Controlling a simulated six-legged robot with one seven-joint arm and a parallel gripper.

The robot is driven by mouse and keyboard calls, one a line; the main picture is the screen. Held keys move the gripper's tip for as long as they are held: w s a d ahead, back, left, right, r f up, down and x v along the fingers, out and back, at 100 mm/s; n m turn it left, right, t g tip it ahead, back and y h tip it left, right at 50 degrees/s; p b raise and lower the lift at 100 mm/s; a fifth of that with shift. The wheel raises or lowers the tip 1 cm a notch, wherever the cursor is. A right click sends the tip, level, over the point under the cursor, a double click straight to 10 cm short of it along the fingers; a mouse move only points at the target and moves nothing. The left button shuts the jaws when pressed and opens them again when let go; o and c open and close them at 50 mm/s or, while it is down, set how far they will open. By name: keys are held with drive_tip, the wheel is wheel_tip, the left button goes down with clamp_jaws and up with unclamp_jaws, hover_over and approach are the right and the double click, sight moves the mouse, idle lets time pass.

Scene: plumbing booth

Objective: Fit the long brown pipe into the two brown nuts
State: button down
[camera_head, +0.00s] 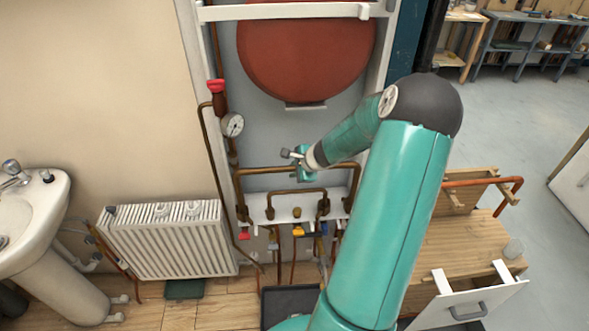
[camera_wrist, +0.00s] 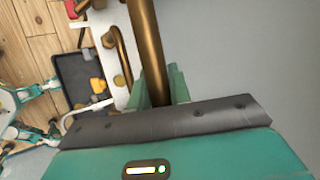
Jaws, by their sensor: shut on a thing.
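The long brown pipe (camera_head: 270,169) spans the front of the boiler panel in the head view, with both ends bent down. My gripper (camera_head: 306,168) is shut on it near the middle of its straight run. In the wrist view the pipe (camera_wrist: 148,45) runs up between the green fingers (camera_wrist: 160,88). Its left end comes down by a brown nut (camera_head: 241,212) and its right end by another brown nut (camera_head: 347,205), both on the white ledge. I cannot tell whether the ends sit inside the nuts or just above them.
A shorter brown pipe (camera_head: 297,191) stands below the long one on the white ledge (camera_head: 290,214). A gauge (camera_head: 232,125) and red-handled valve (camera_head: 216,87) are at left. A red tank (camera_head: 305,50) hangs above. A wooden bench (camera_head: 460,246) is at right, and a black tray (camera_wrist: 75,85) lies below.

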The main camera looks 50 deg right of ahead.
drive_tip(key=c, duration=1.2)
unclamp_jaws()
drive_tip(key=v, duration=1.3)
drive_tip(key=shift+s+r, duration=0.2)
drive_tip(key=shift+r, duration=0.1)
drive_tip(key=shift+a, duration=0.1)
